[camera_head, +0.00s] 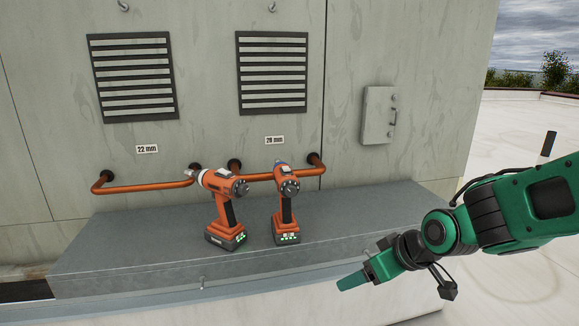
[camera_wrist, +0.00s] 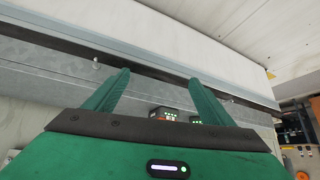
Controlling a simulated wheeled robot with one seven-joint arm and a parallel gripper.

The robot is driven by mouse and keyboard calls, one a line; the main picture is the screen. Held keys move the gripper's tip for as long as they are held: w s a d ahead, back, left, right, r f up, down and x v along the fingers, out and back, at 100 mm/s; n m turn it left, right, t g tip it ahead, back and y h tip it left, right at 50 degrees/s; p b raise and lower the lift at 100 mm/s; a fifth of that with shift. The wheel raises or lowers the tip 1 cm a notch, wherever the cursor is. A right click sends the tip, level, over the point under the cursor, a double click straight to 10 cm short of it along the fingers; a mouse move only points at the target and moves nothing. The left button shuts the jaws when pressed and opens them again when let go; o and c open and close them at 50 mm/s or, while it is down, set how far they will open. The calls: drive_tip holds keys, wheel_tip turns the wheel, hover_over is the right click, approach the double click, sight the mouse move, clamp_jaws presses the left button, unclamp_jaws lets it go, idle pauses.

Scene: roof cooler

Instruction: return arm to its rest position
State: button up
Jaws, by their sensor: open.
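My green arm comes in from the right in the head view, and my gripper (camera_head: 352,281) hangs in front of the grey ledge near its front edge, right of the tools. In the wrist view my gripper (camera_wrist: 164,88) has its two green fingers spread wide apart, with nothing between them. Two orange cordless power tools, a left one (camera_head: 221,205) and a right one (camera_head: 285,203), stand upright on the ledge, apart from my gripper. In the wrist view a tool base with green lights (camera_wrist: 163,114) shows partly behind the gripper body.
The grey ledge (camera_head: 130,243) runs along a grey cabinet wall. Orange pipes (camera_head: 147,187) bend out of the wall behind the tools, below labels "22 mm" (camera_head: 147,149) and "28 mm" (camera_head: 275,140). A small box with a handle (camera_head: 378,115) is on the wall. Open roof floor lies right.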

drive_tip(key=s+d+m+g+h, duration=0.1)
drive_tip(key=s+d+m+h, duration=0.2)
drive_tip(key=d, duration=0.5)
drive_tip(key=s+d+m+g+h, duration=0.1)
drive_tip(key=s+d+m, duration=0.1)
drive_tip(key=s+d, duration=0.45)
drive_tip(key=s+d+r+m+g, duration=0.1)
drive_tip(key=s+d+m+g, duration=0.1)
drive_tip(key=s, duration=0.5)
drive_tip(key=s+d+r+m+g, duration=0.1)
drive_tip(key=s+d+m+g, duration=0.1)
drive_tip(key=s+d+m, duration=0.3)
drive_tip(key=shift+s+d+r+m, duration=0.15)
drive_tip(key=shift+s+d+m, duration=0.15)
drive_tip(key=shift+s+d, duration=0.95)
drive_tip(key=shift+w+f, duration=0.25)
drive_tip(key=shift+w, duration=0.35)
